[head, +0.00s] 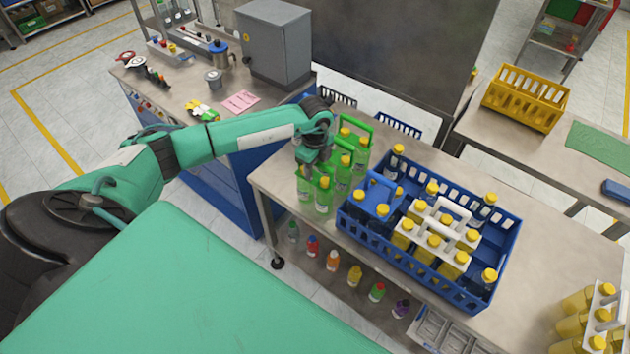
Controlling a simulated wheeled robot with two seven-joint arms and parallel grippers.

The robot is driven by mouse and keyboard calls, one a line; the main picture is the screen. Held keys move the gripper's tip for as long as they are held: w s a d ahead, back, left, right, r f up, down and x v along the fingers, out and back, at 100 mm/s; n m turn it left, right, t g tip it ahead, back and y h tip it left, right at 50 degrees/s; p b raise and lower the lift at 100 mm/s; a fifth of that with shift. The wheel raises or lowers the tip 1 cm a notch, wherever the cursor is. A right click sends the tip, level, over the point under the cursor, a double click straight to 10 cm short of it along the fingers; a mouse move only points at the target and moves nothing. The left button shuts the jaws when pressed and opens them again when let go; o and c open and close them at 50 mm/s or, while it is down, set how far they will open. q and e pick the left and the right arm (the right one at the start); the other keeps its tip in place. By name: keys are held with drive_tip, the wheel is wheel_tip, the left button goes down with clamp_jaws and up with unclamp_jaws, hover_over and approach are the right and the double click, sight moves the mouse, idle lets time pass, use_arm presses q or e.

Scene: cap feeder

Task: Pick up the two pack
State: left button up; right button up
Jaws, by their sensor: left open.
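Green bottle packs with green carry handles stand on the steel table (268,180), left of the blue crate. The nearest pack (323,195) has two green bottles showing. Behind it stand more green bottles (343,172) with a raised green handle. My left gripper (313,168) is open and points down right over the nearest pack, around its top. The gripper hides that pack's handle, and I cannot tell whether the fingers touch it. My right gripper is not in view.
The blue crate (395,265) holds a blue carrier (377,195), white carriers (435,232) and yellow-capped bottles. More yellow bottles (598,318) stand at the lower right. Several small bottles (333,260) sit on the shelf below. A yellow crate (525,98) is on another table.

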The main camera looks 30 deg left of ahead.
use_arm(q)
drive_tip(key=shift+f, duration=0.35)
idle(0.4)
drive_tip(key=shift+c, duration=0.2)
drive_tip(key=shift+r, duration=0.1)
clamp_jaws()
